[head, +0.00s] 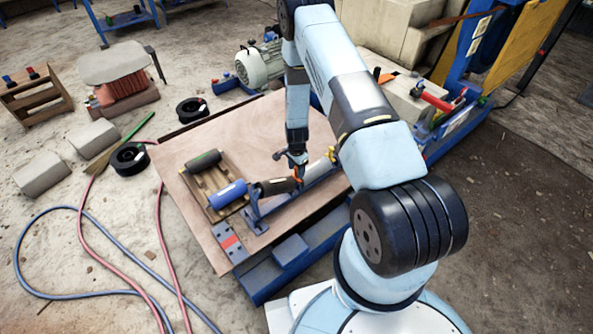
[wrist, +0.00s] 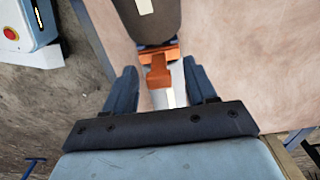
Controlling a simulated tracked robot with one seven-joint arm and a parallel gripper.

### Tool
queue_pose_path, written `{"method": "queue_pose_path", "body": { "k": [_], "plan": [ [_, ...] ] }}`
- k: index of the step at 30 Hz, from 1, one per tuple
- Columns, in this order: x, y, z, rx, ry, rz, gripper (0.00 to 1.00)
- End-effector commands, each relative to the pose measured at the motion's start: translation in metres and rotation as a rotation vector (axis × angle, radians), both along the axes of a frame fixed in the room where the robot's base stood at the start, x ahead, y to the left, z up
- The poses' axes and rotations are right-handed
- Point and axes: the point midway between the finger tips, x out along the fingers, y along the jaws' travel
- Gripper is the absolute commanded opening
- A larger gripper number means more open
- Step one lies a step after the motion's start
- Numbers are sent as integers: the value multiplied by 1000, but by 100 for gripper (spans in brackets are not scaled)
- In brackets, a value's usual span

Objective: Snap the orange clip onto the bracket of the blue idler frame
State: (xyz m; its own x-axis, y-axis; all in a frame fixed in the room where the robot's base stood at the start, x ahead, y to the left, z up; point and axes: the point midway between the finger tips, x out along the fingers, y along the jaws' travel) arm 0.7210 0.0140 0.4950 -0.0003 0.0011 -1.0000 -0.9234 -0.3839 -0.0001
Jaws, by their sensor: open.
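The orange clip (wrist: 160,74) lies at the end of a dark roller (wrist: 154,18) in the wrist view, with its tab toward me. Small bits of blue bracket (wrist: 174,43) show beside its far part; I cannot tell whether it is fully snapped on. My gripper (wrist: 160,72) is open, one finger on each side of the tab, with visible gaps. In the head view my gripper (head: 289,158) is low over the blue idler frame (head: 292,198), close to the clip (head: 298,177). The dark roller (head: 277,186) lies along the frame.
The wooden tabletop (head: 172,158) carries a small pallet (head: 208,180) with a dark green roller (head: 204,161) and a blue roller (head: 228,194). A red and grey block (head: 229,240) is near the front edge. Blue machinery (head: 440,140) stands at the right.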

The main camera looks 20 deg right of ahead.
Motion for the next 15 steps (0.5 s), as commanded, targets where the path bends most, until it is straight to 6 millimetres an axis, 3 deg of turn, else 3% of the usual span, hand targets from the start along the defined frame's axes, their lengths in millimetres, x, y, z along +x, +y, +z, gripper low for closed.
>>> {"method": "queue_pose_path", "body": {
  "k": [15],
  "plan": [
    [1, 0, 84, 0, -2, -1, 56]
  ]
}}
